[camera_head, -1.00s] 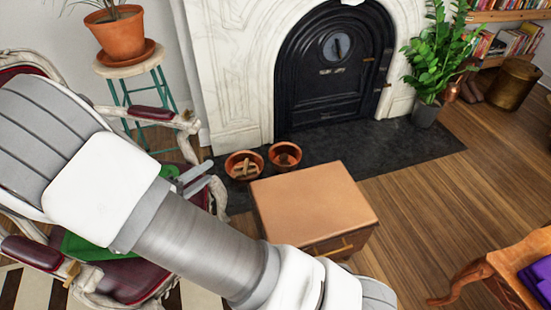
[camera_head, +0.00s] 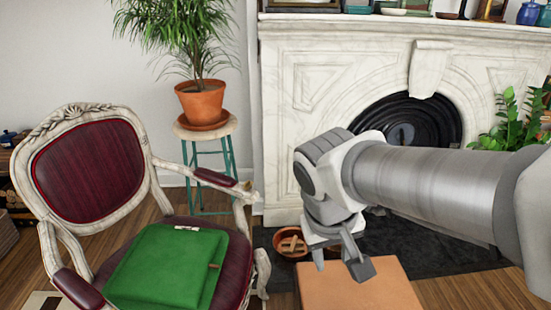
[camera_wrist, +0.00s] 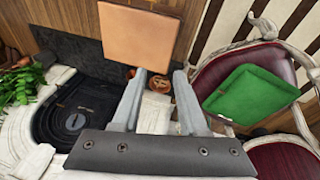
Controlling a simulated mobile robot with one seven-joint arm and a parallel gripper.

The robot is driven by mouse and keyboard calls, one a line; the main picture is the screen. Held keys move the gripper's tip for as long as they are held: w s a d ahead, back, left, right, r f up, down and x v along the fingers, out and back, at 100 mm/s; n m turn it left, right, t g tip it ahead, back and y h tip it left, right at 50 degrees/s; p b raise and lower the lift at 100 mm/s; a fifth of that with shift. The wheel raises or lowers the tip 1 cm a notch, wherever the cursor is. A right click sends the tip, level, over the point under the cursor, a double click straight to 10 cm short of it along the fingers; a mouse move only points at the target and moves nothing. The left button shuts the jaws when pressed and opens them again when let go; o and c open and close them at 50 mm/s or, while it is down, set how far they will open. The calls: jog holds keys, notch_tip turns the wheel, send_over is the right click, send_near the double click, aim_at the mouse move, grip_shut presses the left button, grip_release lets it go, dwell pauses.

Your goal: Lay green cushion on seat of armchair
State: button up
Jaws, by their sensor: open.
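The green cushion (camera_head: 168,268) lies flat on the dark red seat of the armchair (camera_head: 92,168) at the left of the head view. It also shows on the seat in the wrist view (camera_wrist: 250,95). My gripper (camera_head: 340,262) is open and empty, to the right of the armchair and apart from the cushion. In the wrist view its two fingers (camera_wrist: 158,100) stand spread with nothing held between them.
Terracotta bowls (camera_head: 290,243) sit on the dark hearth. A potted plant (camera_head: 201,100) stands on a stool behind the armchair. The marble fireplace (camera_head: 335,85) closes off the back.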

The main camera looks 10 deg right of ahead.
jog(key=s+r+t+y, duration=0.1)
jog(key=s+r, duration=0.1)
jog(key=s+a+r+t+y, duration=0.1)
jog(key=r+t, duration=0.1)
jog(key=shift+s+r, duration=0.25)
jog(key=shift+s, duration=0.15)
jog(key=shift+r, duration=0.1)
notch_tip(320, 180, up, 20)
jog(key=p, duration=2)
